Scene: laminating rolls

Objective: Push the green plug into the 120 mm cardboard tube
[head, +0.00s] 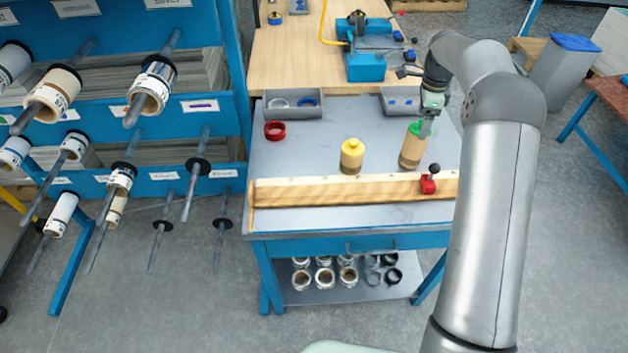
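A cardboard tube (410,154) stands at the right of the grey bench top, behind the wooden rail, and looks slightly tilted in the picture. The green plug (415,127) is at its upper end. I cannot tell how deep it sits in the tube. My gripper (425,130) points down at the top of the tube, with a grey finger beside or in front of the plug. Whether the fingers are open, shut or touching the plug is too small to tell.
A shorter tube with a yellow plug (352,147) stands left of it. The rail's left stretch is clear.

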